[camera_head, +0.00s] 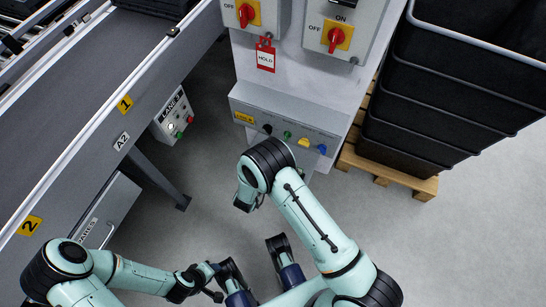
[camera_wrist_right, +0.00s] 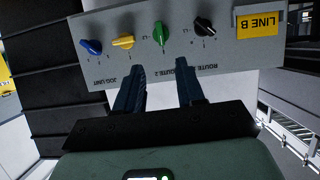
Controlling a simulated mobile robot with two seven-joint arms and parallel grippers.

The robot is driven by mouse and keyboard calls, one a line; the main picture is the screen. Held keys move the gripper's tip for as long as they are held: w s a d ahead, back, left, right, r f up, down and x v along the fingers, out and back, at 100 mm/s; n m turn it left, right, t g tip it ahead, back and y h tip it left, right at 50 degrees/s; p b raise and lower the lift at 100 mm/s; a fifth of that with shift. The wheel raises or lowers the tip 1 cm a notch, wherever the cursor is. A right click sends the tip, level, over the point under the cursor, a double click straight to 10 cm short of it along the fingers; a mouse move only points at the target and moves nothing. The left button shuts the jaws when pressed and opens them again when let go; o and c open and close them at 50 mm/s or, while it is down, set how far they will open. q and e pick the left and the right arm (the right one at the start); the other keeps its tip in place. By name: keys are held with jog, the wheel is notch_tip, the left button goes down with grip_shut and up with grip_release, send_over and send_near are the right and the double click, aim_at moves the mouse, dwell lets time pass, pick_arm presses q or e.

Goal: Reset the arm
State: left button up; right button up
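My right arm (camera_head: 310,220) reaches up from the lower right of the head view, its wrist bent down in front of the knob panel (camera_head: 325,135). My right gripper (camera_wrist_right: 159,80) is open and empty in the right wrist view. Its two dark fingers overlap the panel's lower picture edge, below the green knob (camera_wrist_right: 161,34) and the black knob (camera_wrist_right: 203,27). Its fingertips are hard to make out in the head view. My left arm (camera_head: 135,277) lies low at the left. My left gripper (camera_head: 214,282) appears open and empty, with small dark fingers apart.
A conveyor (camera_head: 90,95) fills the left, with a small control box (camera_head: 174,117) under it. Red switches (camera_head: 335,37) and a HOLD tag (camera_head: 265,57) are above the panel. Black crates (camera_head: 425,110) stand on a wooden pallet (camera_head: 385,172) at right. The lower-right floor is clear.

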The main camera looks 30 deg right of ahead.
dwell(0.3)
jog(key=s+f+n+g+y, duration=0.35)
jog(key=s+f+y, duration=0.45)
jog(key=s+f, duration=0.3)
jog(key=s+a+r+n+g+y, duration=0.1)
jog(key=s+a+g+y, duration=0.15)
jog(key=s, duration=0.45)
jog(key=s+a+r+n+g+y, duration=0.1)
jog(key=s+a+g+y, duration=0.15)
jog(key=s, duration=0.45)
pick_arm(q)
jog(key=s+d+r+g+p, duration=0.1)
jog(key=s+r+p, duration=0.1)
jog(key=r+p, duration=0.6)
jog(key=s+d+r+g+p, duration=0.1)
jog(key=s+r+p, duration=0.1)
jog(key=r+p, duration=0.6)
jog(key=shift+r+h+p, duration=0.25)
jog(key=shift+h+p, duration=0.05)
jog(key=shift+p, duration=0.05)
pick_arm(e)
jog(key=s+a+r, duration=0.1)
jog(key=s+r, duration=0.1)
jog(key=r, duration=0.6)
jog(key=s+a+r+g+y, duration=0.1)
jog(key=s+a+r, duration=0.1)
jog(key=r, duration=0.6)
jog(key=shift+r, duration=0.2)
